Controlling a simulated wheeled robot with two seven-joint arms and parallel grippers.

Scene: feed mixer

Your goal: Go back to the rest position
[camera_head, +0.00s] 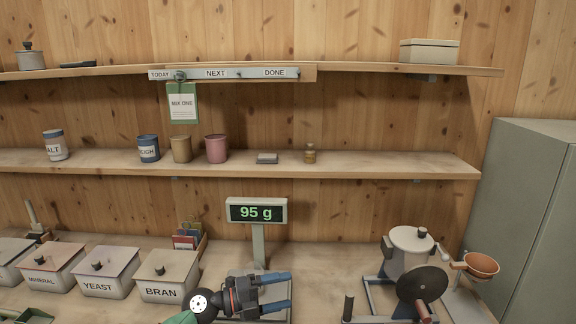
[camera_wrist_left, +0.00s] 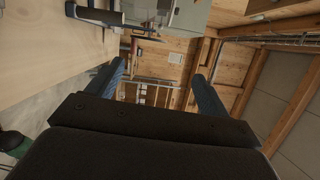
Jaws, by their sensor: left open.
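My left gripper (camera_head: 276,292) is in front of the scale display (camera_head: 257,212), which reads 95 g. Its two blue fingers point right and are apart, with nothing seen between them. In the left wrist view the fingers (camera_wrist_left: 160,85) also stand apart and empty, facing the room beyond the bench. My right gripper is not in view. The scale's pan is mostly hidden behind my left gripper.
Lidded bins, among them the BRAN bin (camera_head: 167,275) and YEAST bin (camera_head: 104,272), stand at the left. A mixer (camera_head: 410,250) with a crank and an orange bowl (camera_head: 481,266) stands at the right. A grey cabinet (camera_head: 530,210) is beyond. Shelves hold jars and cups.

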